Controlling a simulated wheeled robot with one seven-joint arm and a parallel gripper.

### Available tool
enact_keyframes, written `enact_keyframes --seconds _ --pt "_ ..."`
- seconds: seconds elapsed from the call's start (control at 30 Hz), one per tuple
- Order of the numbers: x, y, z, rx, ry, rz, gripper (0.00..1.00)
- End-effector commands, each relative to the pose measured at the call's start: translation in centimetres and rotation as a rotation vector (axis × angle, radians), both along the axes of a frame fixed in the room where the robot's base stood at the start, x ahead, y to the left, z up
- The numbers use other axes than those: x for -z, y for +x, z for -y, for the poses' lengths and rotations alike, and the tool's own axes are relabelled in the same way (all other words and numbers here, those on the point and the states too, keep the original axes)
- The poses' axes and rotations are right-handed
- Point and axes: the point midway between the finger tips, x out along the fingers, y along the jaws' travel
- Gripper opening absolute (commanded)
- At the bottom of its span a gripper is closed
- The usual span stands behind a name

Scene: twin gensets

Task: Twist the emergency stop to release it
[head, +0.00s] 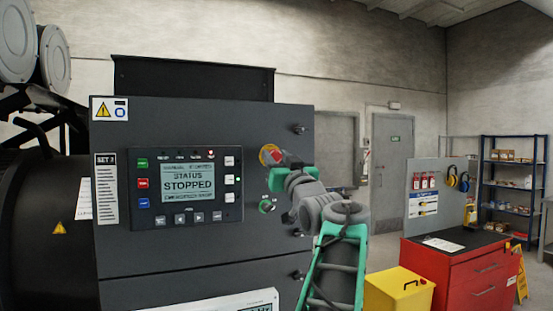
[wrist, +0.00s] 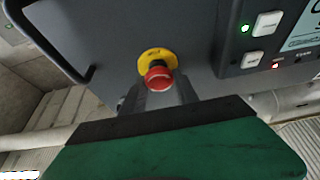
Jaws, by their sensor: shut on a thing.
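The emergency stop (head: 267,153) is a red button on a yellow collar, on the right part of the dark genset panel marked "SET 2". In the wrist view the emergency stop (wrist: 158,77) is in the upper middle, with its red head facing the camera. My gripper (head: 278,160) reaches it from the right in the head view and partly covers it. In the wrist view its grey fingers (wrist: 160,92) run up to the red head and are shut on it. Where the fingers touch the button is partly hidden.
A green-ringed switch (head: 267,205) sits below the emergency stop. A dark handle (wrist: 45,45) stands out from the panel. A red cabinet (head: 455,270) and yellow bin (head: 398,292) stand at the right.

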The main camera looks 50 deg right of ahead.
Motion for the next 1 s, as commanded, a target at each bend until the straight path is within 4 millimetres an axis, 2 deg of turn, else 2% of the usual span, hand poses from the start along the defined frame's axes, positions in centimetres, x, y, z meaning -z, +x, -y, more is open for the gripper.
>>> enact_keyframes --seconds 0.47,1.0 --pt "0.08 0.07 -0.1 -0.001 0.052 0.031 0.0" --pt "0.05 0.15 -0.17 -0.002 0.388 0.229 0.0"
